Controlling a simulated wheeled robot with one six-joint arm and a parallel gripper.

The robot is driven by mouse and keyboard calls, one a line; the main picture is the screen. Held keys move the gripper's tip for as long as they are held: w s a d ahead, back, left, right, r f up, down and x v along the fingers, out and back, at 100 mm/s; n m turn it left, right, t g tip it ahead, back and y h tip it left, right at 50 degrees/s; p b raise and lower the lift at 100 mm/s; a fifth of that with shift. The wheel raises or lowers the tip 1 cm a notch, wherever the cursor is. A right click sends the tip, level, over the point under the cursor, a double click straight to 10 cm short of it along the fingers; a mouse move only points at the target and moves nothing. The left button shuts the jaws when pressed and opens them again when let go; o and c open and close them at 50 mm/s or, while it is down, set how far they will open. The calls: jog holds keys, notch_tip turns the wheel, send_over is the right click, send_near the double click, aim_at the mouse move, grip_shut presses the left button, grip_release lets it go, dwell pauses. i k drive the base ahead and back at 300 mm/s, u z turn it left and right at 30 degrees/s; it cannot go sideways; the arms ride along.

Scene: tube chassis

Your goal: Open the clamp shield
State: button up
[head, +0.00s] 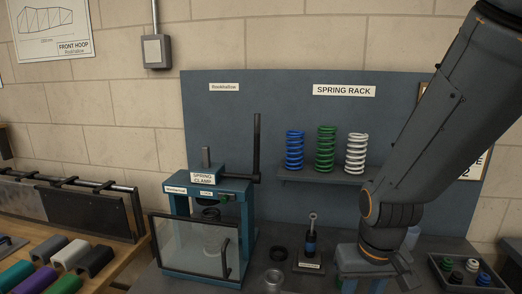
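The blue spring clamp (203,178) stands on the bench at centre left in the head view. Its clear shield (185,243), in a dark frame, stands across the front of the lower opening. A black upright handle (226,258) is on the shield's right side. A pale cylindrical shape shows dimly through the pane. I cannot tell whether the shield is fully closed or slightly ajar. My gripper (376,283) points down over the bench, well right of the shield and apart from it. Its fingers look spread, with nothing visible between them; their tips are partly cut off by the frame edge.
A small shock absorber (311,240) stands on a base between clamp and gripper, with a dark ring (280,253) and a metal cup (273,279) nearby. Blue, green and white springs stand on the rack shelf (325,175). A parts tray (467,273) is at right.

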aim_at(226, 272)
jog(key=u, duration=0.95)
jog(key=k, duration=0.35)
jog(key=u, duration=0.2)
jog(key=i, duration=0.45)
jog(key=u, duration=0.05)
